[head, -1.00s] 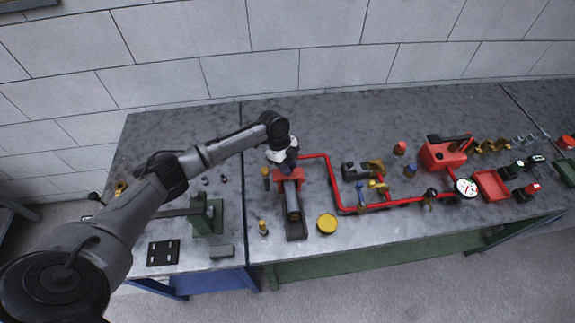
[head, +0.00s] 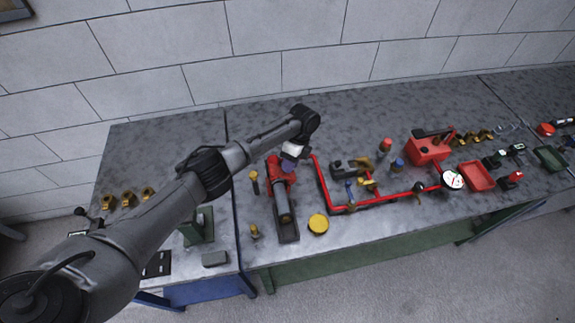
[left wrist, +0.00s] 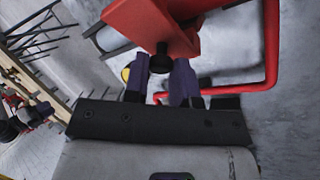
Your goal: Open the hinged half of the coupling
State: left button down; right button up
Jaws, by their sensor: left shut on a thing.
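The red coupling (head: 279,172) sits at the upper end of a grey cylinder (head: 282,205) on a dark base. In the left wrist view its red hinged half (left wrist: 150,24) stands tilted above the fingers, with a black knob (left wrist: 160,60) on its edge. My left gripper (head: 288,164) is at the coupling's upper right side. In the left wrist view the left gripper (left wrist: 160,78) is shut on the black knob, one purple finger on each side. The hinge itself is hidden. My right gripper is not in view.
A red pipe (head: 321,186) runs close to the right of the coupling. A yellow disc (head: 318,224) and small brass pieces (head: 254,183) lie nearby. A green stand (head: 198,226) is at the left. The bench behind the coupling is clear.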

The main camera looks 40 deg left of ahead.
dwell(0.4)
pick_arm(q)
jog(key=c, duration=1.3)
grip_release()
jog(key=o, duration=0.3)
jog(key=shift+o, duration=0.2)
jog(key=shift+w, duration=0.1)
jog(key=v, duration=1.3)
jog(key=shift+w+r, duration=0.2)
jog(key=shift+r, duration=0.15)
